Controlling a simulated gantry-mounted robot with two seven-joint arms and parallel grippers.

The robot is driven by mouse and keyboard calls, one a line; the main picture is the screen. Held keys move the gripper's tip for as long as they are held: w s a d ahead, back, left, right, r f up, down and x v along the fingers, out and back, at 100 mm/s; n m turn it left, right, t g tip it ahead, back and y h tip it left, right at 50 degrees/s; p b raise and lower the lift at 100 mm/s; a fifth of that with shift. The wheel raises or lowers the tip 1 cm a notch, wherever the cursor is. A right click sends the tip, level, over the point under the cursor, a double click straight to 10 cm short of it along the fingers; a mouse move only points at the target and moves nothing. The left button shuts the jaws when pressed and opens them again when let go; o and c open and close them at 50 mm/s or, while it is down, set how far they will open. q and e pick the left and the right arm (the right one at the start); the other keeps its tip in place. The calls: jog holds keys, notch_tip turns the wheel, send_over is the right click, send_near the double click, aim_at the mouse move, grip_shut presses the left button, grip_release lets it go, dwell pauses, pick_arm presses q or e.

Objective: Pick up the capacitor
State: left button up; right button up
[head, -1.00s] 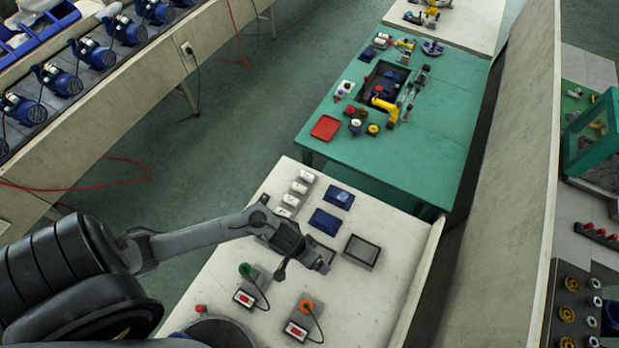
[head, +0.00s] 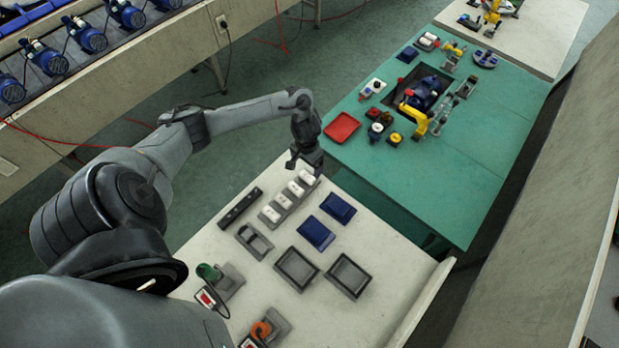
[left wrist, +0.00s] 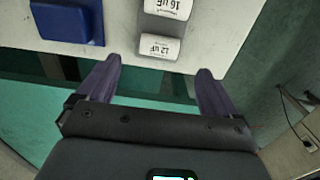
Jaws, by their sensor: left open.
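My left gripper (head: 305,163) is over the far end of the row, open and empty. In the left wrist view its fingertips (left wrist: 158,70) appear on either side of the 12 uF capacitor's line, apart from it. My right gripper is out of view.
Two blue trays (head: 316,232) lie right of the rack, with dark grey trays (head: 348,276) nearer. A black bar (head: 240,207) lies left of it. The green table (head: 440,170) with a red tray (head: 341,128) is beyond a gap.

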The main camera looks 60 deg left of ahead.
aim_at(307, 176)
pick_arm(q)
jog(key=shift+w+f+b, duration=0.1)
jog(key=shift+f+b, duration=0.6)
jog(key=shift+f, duration=2.85)
jog(key=c, duration=1)
jog(key=shift+r, duration=0.1)
jog(key=shift+c, duration=0.2)
